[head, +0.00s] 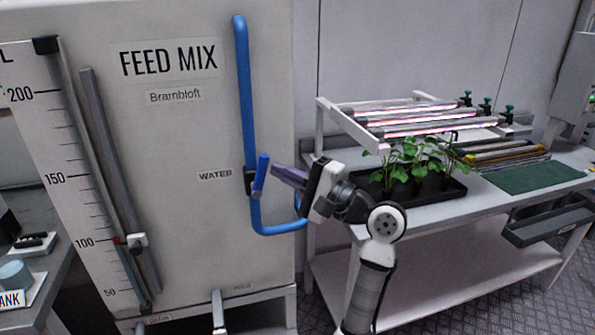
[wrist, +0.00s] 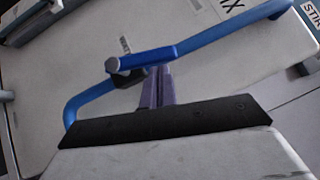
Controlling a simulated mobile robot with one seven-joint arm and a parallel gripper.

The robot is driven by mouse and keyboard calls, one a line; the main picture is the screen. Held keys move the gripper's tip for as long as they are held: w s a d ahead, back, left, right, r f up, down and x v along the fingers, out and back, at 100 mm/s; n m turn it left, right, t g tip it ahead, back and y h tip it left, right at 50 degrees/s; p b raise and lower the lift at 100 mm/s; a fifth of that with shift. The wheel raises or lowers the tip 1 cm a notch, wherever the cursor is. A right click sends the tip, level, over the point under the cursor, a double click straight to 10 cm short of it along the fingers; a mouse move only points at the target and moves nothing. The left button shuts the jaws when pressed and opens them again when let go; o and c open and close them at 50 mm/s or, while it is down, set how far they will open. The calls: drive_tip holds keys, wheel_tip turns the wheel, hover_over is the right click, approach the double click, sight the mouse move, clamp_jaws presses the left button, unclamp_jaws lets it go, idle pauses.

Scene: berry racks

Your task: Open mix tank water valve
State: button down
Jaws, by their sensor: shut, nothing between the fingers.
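The mix tank (head: 190,150) is a large pale box marked FEED MIX. A blue water pipe (head: 242,90) runs down its right side and bends at the bottom. The blue valve lever (head: 260,176) sits on the pipe beside the WATER label, pointing up and roughly in line with the pipe. In the wrist view the lever (wrist: 148,57) lies across the picture just beyond my fingers. My gripper (head: 275,172) has purple fingers, shut and empty, close to the lever's right side. In the wrist view my fingertips (wrist: 158,72) reach the lever's edge; I cannot tell whether they touch.
A bench (head: 430,212) stands right of the tank with a black tray (head: 452,188) of seedlings under a lamp rack (head: 345,125). A level gauge (head: 100,180) runs down the tank's left side. Patterned floor (head: 510,290) shows at the lower right.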

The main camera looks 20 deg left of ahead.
drive_tip(key=shift+r, duration=0.1)
drive_tip(key=shift+s+a+r+n+g+h+p, duration=0.1)
drive_tip(key=shift+a+r+n+g+h+p, duration=0.15)
drive_tip(key=shift+p, duration=0.35)
drive_tip(key=shift+s+r+n+g+h+p, duration=0.15)
drive_tip(key=shift+r+n+p, duration=0.15)
drive_tip(key=shift+p, duration=0.25)
drive_tip(key=shift+s+a+n+h+p, duration=0.2)
drive_tip(key=shift+a+n+h+p, duration=0.25)
drive_tip(key=shift+n+h+p, duration=0.35)
drive_tip(key=shift+w+d, duration=0.1)
drive_tip(key=shift+w, duration=0.05)
